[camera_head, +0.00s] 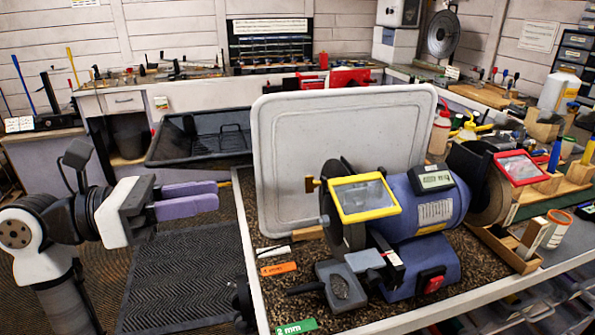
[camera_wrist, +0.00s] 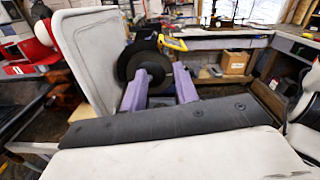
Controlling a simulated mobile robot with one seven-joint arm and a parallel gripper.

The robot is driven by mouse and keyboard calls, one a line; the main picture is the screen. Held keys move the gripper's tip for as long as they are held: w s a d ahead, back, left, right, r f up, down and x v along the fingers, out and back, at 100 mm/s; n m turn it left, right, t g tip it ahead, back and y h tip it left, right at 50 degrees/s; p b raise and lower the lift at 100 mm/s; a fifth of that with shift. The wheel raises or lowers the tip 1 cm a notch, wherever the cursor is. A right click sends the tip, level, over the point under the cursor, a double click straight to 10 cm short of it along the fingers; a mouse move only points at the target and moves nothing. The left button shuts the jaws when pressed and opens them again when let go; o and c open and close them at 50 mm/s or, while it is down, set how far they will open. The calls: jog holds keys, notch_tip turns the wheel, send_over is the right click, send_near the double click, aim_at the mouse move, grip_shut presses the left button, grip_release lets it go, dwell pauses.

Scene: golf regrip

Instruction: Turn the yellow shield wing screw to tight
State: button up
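The yellow-framed shield (camera_head: 364,198) is mounted over the left wheel of the blue bench grinder (camera_head: 428,212). A small brass-coloured wing screw (camera_head: 312,184) sticks out at the shield's left side; its tightness cannot be told. In the wrist view, the shield's yellow edge (camera_wrist: 172,43) shows above the dark grinder wheel (camera_wrist: 135,62), and the screw is too small to make out clearly. My gripper (camera_head: 214,195) has two purple fingers pointing right toward the grinder, well left of the screw. In the wrist view, the gripper (camera_wrist: 160,76) is open and nothing is between its fingers.
A large white board (camera_head: 335,125) stands upright behind the grinder. A black tray (camera_head: 200,138) is behind my gripper. A grey tool rest (camera_head: 340,285) sits in front of the wheel. Orange (camera_head: 278,268) and green (camera_head: 296,327) tags lie on the bench. Air between gripper and screw looks clear.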

aim_at(313, 184)
jog(key=p+x, duration=0.5)
jog(key=x, duration=0.8)
jog(key=shift+w+d+f, duration=0.2)
jog(key=shift+d+f, duration=0.1)
jog(key=shift+d, duration=0.05)
grip_shut()
